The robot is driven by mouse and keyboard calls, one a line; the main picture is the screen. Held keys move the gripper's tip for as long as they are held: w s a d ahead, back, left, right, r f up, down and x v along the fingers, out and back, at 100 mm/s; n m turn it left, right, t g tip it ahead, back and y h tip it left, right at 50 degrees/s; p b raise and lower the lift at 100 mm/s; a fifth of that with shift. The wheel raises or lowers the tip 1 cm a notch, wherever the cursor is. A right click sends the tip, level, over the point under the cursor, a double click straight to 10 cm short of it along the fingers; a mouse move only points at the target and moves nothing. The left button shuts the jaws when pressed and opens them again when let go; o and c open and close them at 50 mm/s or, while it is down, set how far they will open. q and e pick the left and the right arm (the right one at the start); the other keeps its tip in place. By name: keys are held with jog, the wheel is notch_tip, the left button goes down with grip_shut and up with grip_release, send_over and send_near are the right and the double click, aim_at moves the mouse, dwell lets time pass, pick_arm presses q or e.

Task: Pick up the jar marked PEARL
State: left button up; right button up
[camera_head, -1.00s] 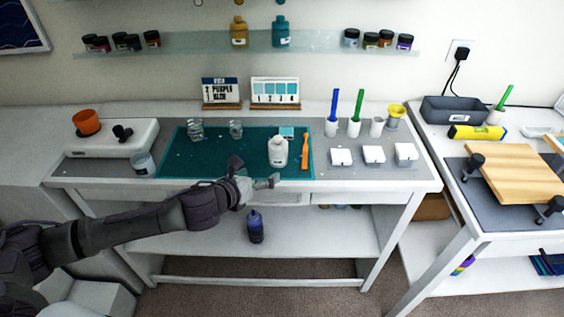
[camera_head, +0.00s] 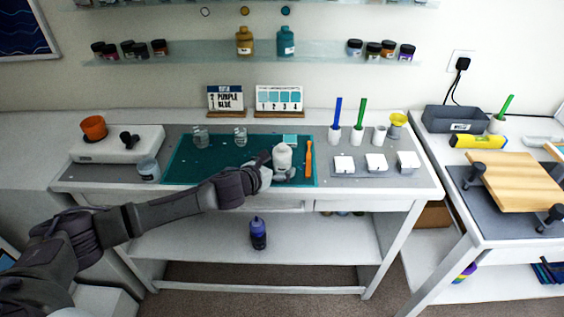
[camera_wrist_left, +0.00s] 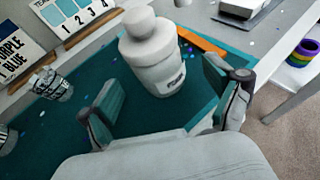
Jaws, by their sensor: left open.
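My right gripper is not in view. Small dark-lidded jars (camera_head: 387,48) stand on the wall shelf; their labels are too small to read.
An orange stick (camera_head: 309,158) lies right of the jar on the teal mat (camera_head: 215,172). Two clear cups (camera_head: 240,137) stand at the mat's back left. White square blocks (camera_head: 376,162) sit to the right. A blue bottle (camera_head: 258,233) stands on the lower shelf.

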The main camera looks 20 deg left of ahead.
aim_at(277, 165)
pick_arm(q)
jog(key=shift+x, duration=1.85)
jog(key=shift+a+f, duration=0.1)
jog(key=shift+a, duration=0.05)
jog(key=c, duration=1.4)
jog(key=shift+c, duration=0.6)
jog(key=shift+r, duration=0.2)
